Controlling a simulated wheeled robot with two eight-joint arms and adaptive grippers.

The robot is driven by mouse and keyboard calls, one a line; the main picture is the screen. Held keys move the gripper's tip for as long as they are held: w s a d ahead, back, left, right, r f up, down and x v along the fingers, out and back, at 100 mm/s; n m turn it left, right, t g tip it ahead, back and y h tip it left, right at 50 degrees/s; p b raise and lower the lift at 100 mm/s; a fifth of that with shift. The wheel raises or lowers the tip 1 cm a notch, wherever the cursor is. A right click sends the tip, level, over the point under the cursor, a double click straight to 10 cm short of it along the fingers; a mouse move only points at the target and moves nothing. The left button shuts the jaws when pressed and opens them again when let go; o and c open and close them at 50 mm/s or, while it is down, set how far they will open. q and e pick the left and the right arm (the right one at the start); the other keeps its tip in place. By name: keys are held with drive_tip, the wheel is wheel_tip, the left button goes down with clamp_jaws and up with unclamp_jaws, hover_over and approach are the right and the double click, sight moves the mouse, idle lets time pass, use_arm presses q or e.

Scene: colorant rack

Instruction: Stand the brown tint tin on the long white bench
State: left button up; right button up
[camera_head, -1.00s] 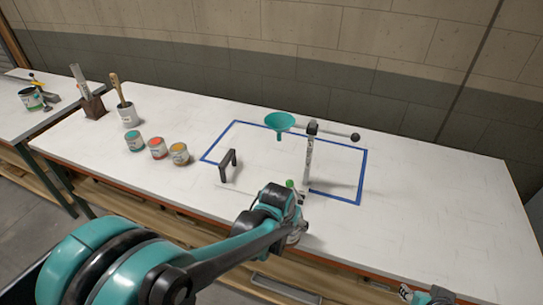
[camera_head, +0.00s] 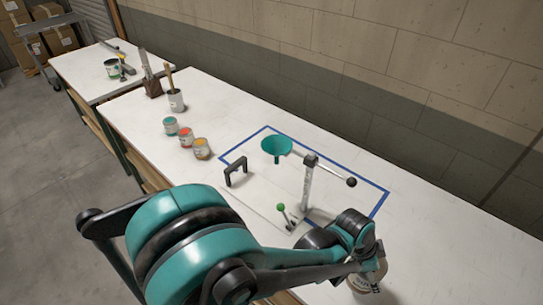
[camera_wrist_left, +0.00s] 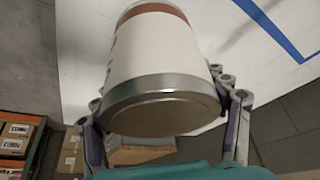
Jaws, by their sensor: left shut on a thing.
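The brown tint tin (camera_wrist_left: 160,70) fills much of the left wrist view, with a pale label, a brown band at one end and a bare metal base towards me. My left gripper (camera_wrist_left: 165,112) is shut on it, a finger on each side. In the head view the tin (camera_head: 369,279) shows partly below my left gripper (camera_head: 364,262), near the blue outline's front right. The long white bench (camera_head: 440,250) lies behind and around it. I cannot tell whether the tin touches the bench. My right gripper is out of view.
A blue taped outline (camera_head: 380,205) holds a teal funnel (camera_head: 276,146), a black-knobbed lever stand (camera_head: 308,185), a green-knobbed lever (camera_head: 281,208) and a black handle (camera_head: 236,172). Three small tins, including an orange one (camera_head: 202,149), stand left. Bench right of the outline looks clear.

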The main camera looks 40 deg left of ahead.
sight(382, 276)
use_arm(q)
drive_tip(key=d+m, duration=0.1)
drive_tip(key=s+d+r, duration=0.1)
drive_tip(key=d+r+m+p, duration=0.1)
drive_tip(key=shift+s+d+r+m+g+h, duration=0.1)
drive_tip(key=shift+s+d+m+g+h, duration=0.2)
drive_tip(key=shift+s+g, duration=0.1)
drive_tip(key=s+d+r+m+g+p, duration=0.1)
drive_tip(key=s+d+r+m+p, duration=0.1)
drive_tip(key=s+d+m, duration=0.2)
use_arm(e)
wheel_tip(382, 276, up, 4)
use_arm(q)
drive_tip(key=shift+h, duration=0.3)
drive_tip(key=shift+w+a+f+b, duration=0.45)
drive_tip(key=shift+w+f+b, duration=0.3)
drive_tip(key=shift+w+f, duration=1.2)
drive_tip(key=shift+w+a+f+b, duration=0.4)
drive_tip(key=shift+w+f+b, duration=0.3)
drive_tip(key=shift+w+f, duration=1.2)
drive_tip(key=shift+w+a+f+b, duration=0.45)
drive_tip(key=shift+w+f+b, duration=0.3)
drive_tip(key=shift+w+f, duration=1.15)
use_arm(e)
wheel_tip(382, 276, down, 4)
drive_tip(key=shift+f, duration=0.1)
